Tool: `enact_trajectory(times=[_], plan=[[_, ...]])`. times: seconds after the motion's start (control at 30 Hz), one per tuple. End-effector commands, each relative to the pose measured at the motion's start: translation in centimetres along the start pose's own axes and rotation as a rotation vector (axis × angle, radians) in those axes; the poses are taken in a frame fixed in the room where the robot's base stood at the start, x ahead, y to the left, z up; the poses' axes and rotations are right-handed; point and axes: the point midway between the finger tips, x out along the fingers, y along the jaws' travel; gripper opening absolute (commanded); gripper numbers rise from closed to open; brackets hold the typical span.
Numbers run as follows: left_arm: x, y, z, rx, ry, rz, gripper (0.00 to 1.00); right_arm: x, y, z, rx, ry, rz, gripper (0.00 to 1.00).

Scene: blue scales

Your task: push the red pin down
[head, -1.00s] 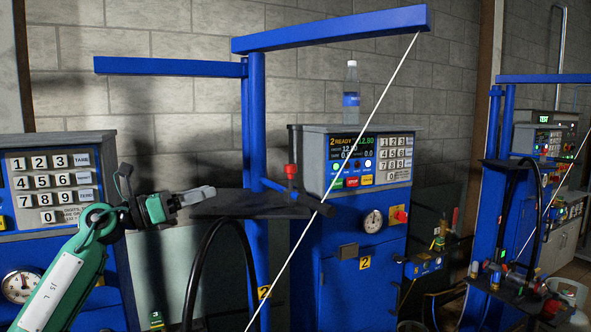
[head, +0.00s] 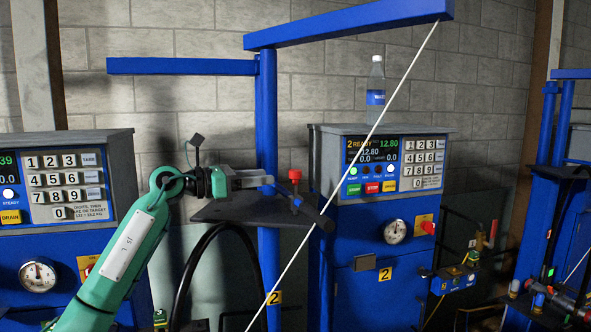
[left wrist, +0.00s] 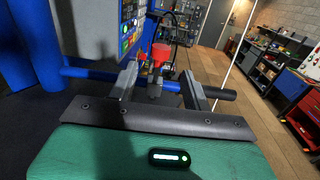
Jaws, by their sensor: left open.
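The red pin (head: 295,175) stands upright at the end of a blue bar above a dark plate (head: 240,212), beside the blue post. My left gripper (head: 270,181) is a little left of the pin in the head view, above the plate, its fingers pointing towards it. In the left wrist view the red pin cap (left wrist: 161,54) shows between and beyond the two open fingers (left wrist: 165,75). The gap to the pin is hard to judge. My right gripper is out of view.
A blue scale cabinet (head: 345,230) with a keypad stands behind on the right, a water bottle (head: 376,90) on top. Another keypad cabinet (head: 65,150) is at left. A thin pale line (head: 350,165) slants down in front. A black hose (head: 185,255) hangs below the plate.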

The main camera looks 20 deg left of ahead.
Motion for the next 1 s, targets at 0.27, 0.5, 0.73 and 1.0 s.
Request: enact_trajectory(times=[0.27,0.5,0.73,1.0], plan=[[5.9,-0.1,0.4,-0.002,-0.001,-0.003,0.49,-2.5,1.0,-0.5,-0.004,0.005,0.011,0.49],[8.4,0.0,0.1,-0.002,0.0,-0.001,0.49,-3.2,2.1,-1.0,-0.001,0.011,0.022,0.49],[8.8,0.0,0.0,-0.001,0.0,-0.001,0.49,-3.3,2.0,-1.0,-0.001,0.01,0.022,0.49],[8.8,0.0,0.0,-0.001,0.0,-0.001,0.2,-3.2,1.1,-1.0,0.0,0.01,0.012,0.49]])
